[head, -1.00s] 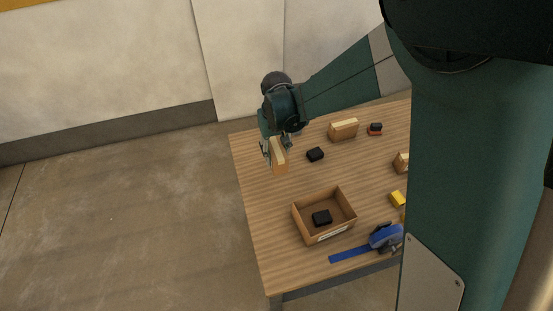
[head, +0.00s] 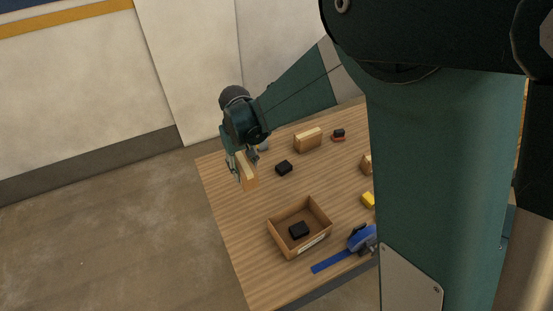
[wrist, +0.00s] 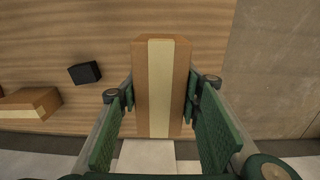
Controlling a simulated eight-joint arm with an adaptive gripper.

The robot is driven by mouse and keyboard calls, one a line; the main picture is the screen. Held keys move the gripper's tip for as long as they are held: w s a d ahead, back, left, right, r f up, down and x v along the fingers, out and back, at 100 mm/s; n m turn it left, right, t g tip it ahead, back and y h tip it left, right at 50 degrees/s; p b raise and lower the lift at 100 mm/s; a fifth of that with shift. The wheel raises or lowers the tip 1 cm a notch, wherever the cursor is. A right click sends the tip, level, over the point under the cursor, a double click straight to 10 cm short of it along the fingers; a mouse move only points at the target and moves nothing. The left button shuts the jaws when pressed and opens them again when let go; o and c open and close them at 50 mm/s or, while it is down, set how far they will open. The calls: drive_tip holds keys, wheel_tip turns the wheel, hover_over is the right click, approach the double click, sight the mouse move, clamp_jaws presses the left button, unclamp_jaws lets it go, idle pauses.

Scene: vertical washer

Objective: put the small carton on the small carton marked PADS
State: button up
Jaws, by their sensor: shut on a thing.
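A small brown carton with a pale tape stripe (wrist: 160,85) is between the fingers of my gripper (wrist: 160,98). In the head view my gripper (head: 243,166) is shut on this carton (head: 249,172), near the table's far left part. I cannot tell how far it is above the tabletop. Another small carton (head: 307,140) stands at the back of the table, to the right of my gripper; it also shows at the left of the wrist view (wrist: 30,104). A further carton (head: 366,164) is partly hidden behind my column. No PADS marking is legible on either.
A black block (head: 284,168) lies right of the held carton. An open box (head: 318,213) with a black object (head: 299,229) stands nearer. A blue tool (head: 360,238), a yellow block (head: 368,200) and a dark-red item (head: 338,135) are on the wooden table (head: 235,220). Its left strip is clear.

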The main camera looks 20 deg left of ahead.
drive_tip(key=shift+d, duration=0.1)
drive_tip(key=w+d+r+m+p, duration=0.2)
drive_tip(key=w+d, duration=0.8)
drive_tip(key=w+d+r+m+p, duration=0.1)
drive_tip(key=w+d+r+m, duration=0.2)
drive_tip(key=w+d, duration=0.7)
drive_tip(key=w+d+r+m+p, duration=0.1)
drive_tip(key=w+d, duration=0.2)
drive_tip(key=d, duration=0.5)
drive_tip(key=w+d+r+m+p, duration=0.1)
drive_tip(key=w+d, duration=0.2)
drive_tip(key=d, duration=0.6)
drive_tip(key=w+d+r+m, duration=0.1)
drive_tip(key=w+d+m, duration=0.1)
drive_tip(key=d, duration=0.7)
drive_tip(key=shift+w+d+r+p, duration=0.25)
drive_tip(key=shift+w+r+p, duration=0.15)
drive_tip(key=shift+w, duration=0.45)
drive_tip(key=shift+f, duration=0.15)
drive_tip(key=shift+f, duration=3)
drive_tip(key=shift+f, duration=0.15)
drive_tip(key=shift+f, duration=1.7)
